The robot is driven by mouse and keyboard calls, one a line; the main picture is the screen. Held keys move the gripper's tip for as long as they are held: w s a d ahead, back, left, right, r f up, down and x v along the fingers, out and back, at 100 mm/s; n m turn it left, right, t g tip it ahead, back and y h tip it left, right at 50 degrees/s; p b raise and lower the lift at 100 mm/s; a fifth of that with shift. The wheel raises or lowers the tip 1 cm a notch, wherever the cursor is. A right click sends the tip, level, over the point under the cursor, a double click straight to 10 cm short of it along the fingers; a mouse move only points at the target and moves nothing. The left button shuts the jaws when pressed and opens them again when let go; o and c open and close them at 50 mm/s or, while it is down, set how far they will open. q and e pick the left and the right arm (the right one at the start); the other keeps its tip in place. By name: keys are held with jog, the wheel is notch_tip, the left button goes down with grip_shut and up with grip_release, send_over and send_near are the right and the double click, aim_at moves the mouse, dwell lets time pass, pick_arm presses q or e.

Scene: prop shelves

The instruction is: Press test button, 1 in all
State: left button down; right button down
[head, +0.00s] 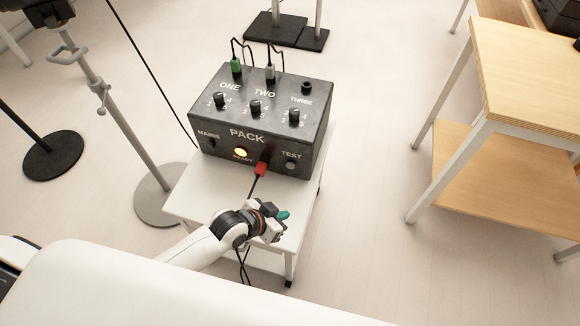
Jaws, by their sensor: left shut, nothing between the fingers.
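A dark grey box marked PACK (262,118) stands on a small white table (190,192). The round dark test button (291,165) is low on its front face at the right, under the word TEST. A lit yellow READY lamp (241,152) and a red plug (261,169) with a black cable are to its left. My left gripper (284,222) is shut and empty, in front of the box and below the test button in the picture, apart from it. A teal piece shows at its fingers. My right gripper is not in view.
Green (236,67) and grey (270,73) plugs with cables stand on the box top, with several knobs. A wooden shelf unit (520,80) is at the right. Stands with round bases (160,195) are at the left. The floor between table and shelf is clear.

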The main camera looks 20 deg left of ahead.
aim_at(290, 166)
pick_arm(q)
jog(key=shift+t+h, duration=0.3)
jog(key=shift+t, duration=0.3)
jog(key=w+a+f, duration=0.1)
jog(key=w+a, duration=0.1)
jog(key=w, duration=0.1)
jog(key=w+a+f, duration=0.1)
jog(key=shift+w+a+f, duration=0.1)
jog(key=shift+w+f, duration=0.1)
jog(key=shift+f, duration=0.15)
jog(key=shift+w+a+f, duration=0.1)
jog(key=shift+w+a, duration=0.2)
jog(key=shift+a, duration=0.05)
jog(key=shift+w+f+b, duration=0.1)
jog(key=shift+w+b, duration=0.4)
jog(key=shift+w, duration=0.05)
jog(key=w+b, duration=0.4)
jog(key=w, duration=0.2)
jog(key=shift+w+d, duration=0.15)
jog(key=shift+w, duration=0.1)
jog(key=shift+w+b, duration=0.45)
jog(key=shift+w, duration=0.15)
